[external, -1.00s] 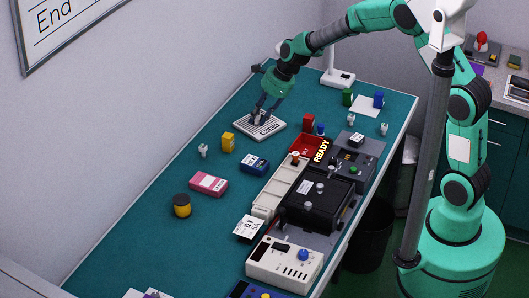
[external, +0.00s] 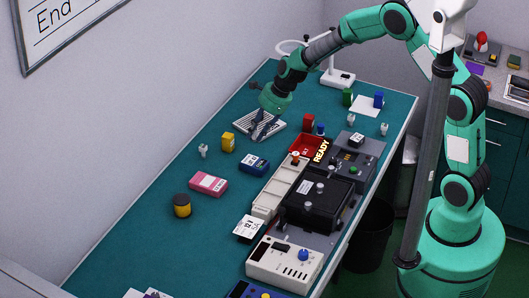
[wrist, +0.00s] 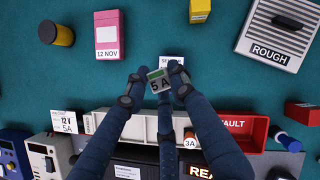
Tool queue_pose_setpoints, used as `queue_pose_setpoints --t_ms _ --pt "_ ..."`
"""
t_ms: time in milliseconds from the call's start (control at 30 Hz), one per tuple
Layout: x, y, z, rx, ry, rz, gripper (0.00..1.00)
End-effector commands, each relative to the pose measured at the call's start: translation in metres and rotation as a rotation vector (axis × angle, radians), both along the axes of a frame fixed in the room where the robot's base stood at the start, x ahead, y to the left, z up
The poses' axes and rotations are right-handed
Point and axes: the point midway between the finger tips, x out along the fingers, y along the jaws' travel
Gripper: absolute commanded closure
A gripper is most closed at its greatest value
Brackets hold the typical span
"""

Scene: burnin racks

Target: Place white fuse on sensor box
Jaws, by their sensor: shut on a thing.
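My gripper (external: 259,136) is shut on a small pale fuse (wrist: 158,85) with a green band and a "5 A" label, seen between the fingertips in the wrist view. In the external view the fingertips are over the near side of the slatted pale block, and the fuse is too small to make out. The blue sensor box (external: 254,164) lies on the bench just nearer the camera than the fingertips. In the wrist view its white label (wrist: 172,61) shows partly behind the fuse; most of the box is hidden by fuse and fingers.
The slatted block marked "ROUGH" (wrist: 252,50) bears a dark piece (wrist: 287,22). A yellow block (external: 228,142) and a pink box (external: 208,184) lie left. A red tray (wrist: 256,140) and a pale channel (external: 266,206) are close on the right. Bare green bench lies left.

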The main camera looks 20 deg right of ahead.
Motion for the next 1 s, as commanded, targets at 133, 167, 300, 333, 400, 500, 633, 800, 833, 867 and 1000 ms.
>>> queue_pose_setpoints --t_ms 133,167,300,333,400,500,633,800,833,867,1000 --pt "-0.001 -0.001 -0.024 -0.002 0.003 0.000 1.00" --pt "-0.001 -0.001 -0.029 -0.001 0.004 -0.001 1.00" --pt "-0.001 -0.001 -0.046 -0.002 0.002 0.000 1.00" --pt "0.000 0.000 -0.049 -0.001 0.002 0.000 1.00" --pt "0.000 0.000 -0.052 -0.001 0.001 0.000 1.00" --pt "0.000 0.000 -0.053 -0.001 0.001 0.001 1.00" --pt "0.000 0.000 -0.053 -0.001 0.001 0.001 1.00" --pt "0.000 0.000 -0.055 -0.001 0.001 0.000 1.00" --pt "0.000 0.000 -0.057 -0.001 0.002 0.001 1.00" --pt "0.000 0.000 -0.059 -0.001 0.002 0.001 1.00" --pt "-0.001 0.000 -0.075 -0.001 0.002 0.000 1.00"
